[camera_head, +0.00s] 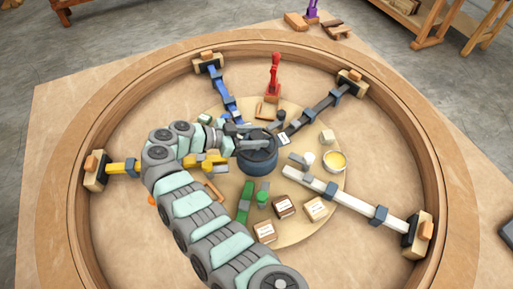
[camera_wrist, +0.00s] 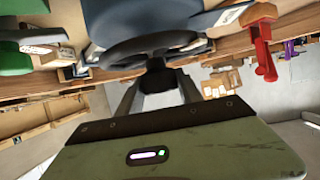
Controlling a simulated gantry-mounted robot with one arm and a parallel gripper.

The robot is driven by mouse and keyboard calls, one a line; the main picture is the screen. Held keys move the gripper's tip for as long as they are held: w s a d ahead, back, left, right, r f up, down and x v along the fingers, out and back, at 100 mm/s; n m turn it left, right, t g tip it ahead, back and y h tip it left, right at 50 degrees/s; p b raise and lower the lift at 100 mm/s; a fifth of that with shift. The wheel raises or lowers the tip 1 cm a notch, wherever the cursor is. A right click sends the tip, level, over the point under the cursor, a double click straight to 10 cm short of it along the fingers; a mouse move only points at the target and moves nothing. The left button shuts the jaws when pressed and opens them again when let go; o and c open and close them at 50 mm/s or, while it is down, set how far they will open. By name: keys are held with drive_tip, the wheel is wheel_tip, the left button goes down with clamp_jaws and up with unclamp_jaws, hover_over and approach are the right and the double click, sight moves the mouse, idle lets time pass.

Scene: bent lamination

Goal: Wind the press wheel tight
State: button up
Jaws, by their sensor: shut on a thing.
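The press wheel, a dark round wheel (camera_wrist: 135,45) with a black knob (camera_wrist: 156,72), fills the upper middle of the wrist view. My gripper (camera_wrist: 156,88) is shut on the knob, with one finger on each side of it. In the head view a blue-grey drum (camera_head: 257,158) stands at the centre of the round table. My gripper (camera_head: 246,130) is at the top of this drum, and my arm reaches it from the lower left. The wheel and knob are small and partly hidden there, so I cannot tell how far the wheel is turned.
A wooden ring (camera_head: 432,130) surrounds the work area. Blue (camera_head: 224,92), dark grey (camera_head: 318,106), white (camera_head: 345,202) and yellow (camera_head: 122,167) bars point inward from it. A red tool (camera_head: 273,75), a yellow-filled bowl (camera_head: 335,161), green parts (camera_head: 245,202) and small boxes crowd the centre.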

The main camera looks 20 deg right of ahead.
drive_tip(key=shift+f+m+g+b, duration=0.25)
drive_tip(key=shift+m+g+b, duration=0.6)
drive_tip(key=shift+b, duration=1.3)
drive_tip(key=shift+r+m+g+b, duration=0.15)
drive_tip(key=shift+m+g+b, duration=0.1)
drive_tip(key=shift+g+b, duration=0.2)
drive_tip(key=o, duration=1.4)
drive_tip(key=shift+d, duration=0.1)
drive_tip(key=shift+c, duration=0.2)
drive_tip(key=shift+r, duration=0.1)
